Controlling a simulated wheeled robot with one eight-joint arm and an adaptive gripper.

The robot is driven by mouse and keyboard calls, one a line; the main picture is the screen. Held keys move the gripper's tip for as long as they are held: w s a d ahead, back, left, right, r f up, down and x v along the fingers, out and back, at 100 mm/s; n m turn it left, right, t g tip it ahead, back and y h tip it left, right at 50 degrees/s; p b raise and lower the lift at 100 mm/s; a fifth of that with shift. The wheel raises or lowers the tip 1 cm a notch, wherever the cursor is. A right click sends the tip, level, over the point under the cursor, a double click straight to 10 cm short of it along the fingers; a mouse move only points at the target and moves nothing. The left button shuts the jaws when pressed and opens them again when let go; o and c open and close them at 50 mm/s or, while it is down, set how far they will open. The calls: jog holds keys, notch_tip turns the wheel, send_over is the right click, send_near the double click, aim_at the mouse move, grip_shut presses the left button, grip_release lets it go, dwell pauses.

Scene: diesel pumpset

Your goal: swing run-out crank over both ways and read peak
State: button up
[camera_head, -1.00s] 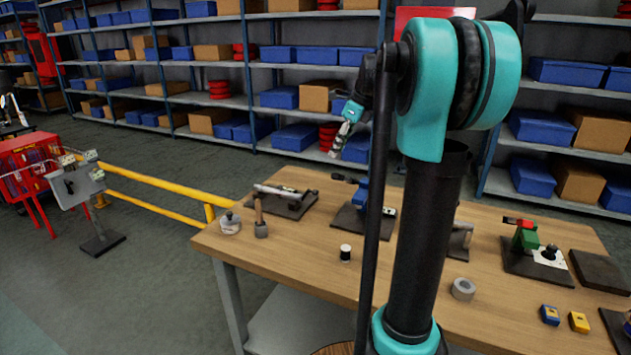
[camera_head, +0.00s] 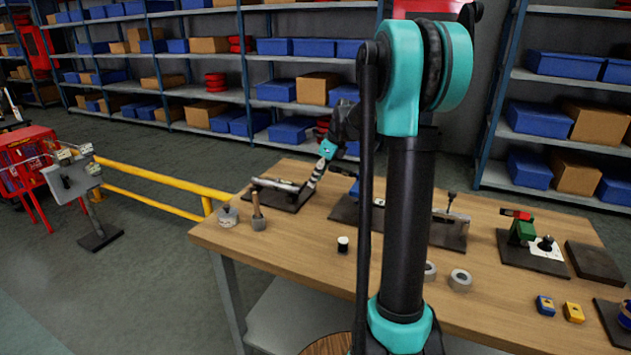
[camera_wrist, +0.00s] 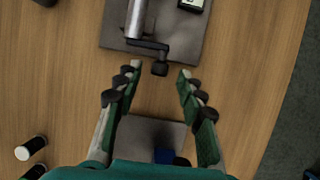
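The crank fixture (camera_head: 283,190) is a dark plate with a silver shaft at the table's far left. A small pale-faced box (camera_wrist: 193,4) on the plate is cut by the top edge; no reading is legible. My gripper (camera_wrist: 156,76) is open and empty above the table. The knob shows between and slightly beyond its fingertips; I cannot tell the height gap. In the head view, my gripper (camera_head: 312,182) is near the shaft's right end.
Another plate with a blue part (camera_wrist: 165,156) lies under my gripper's palm. A white-topped black cylinder (camera_head: 342,245) and a wooden-handled tool (camera_head: 257,212) stand nearby. Two grey rings and more fixtures are to the right. A yellow rail (camera_head: 150,190) is left of the table.

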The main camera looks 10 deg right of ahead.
jog(key=shift+x, duration=0.8)
jog(key=shift+c, duration=0.2)
grip_shut()
jog(key=shift+s+a+r+n+t+h, duration=0.15)
jog(key=shift+s+r+t+h, duration=0.15)
jog(key=shift+t+h, duration=0.25)
jog(key=shift+s+a+r+n+t+h, duration=0.15)
jog(key=shift+r+t+h, duration=0.2)
jog(key=shift+t, duration=0.4)
jog(key=shift+o, duration=0.2)
grip_release()
jog(key=v, duration=1.2)
jog(key=shift+w+d, duration=0.1)
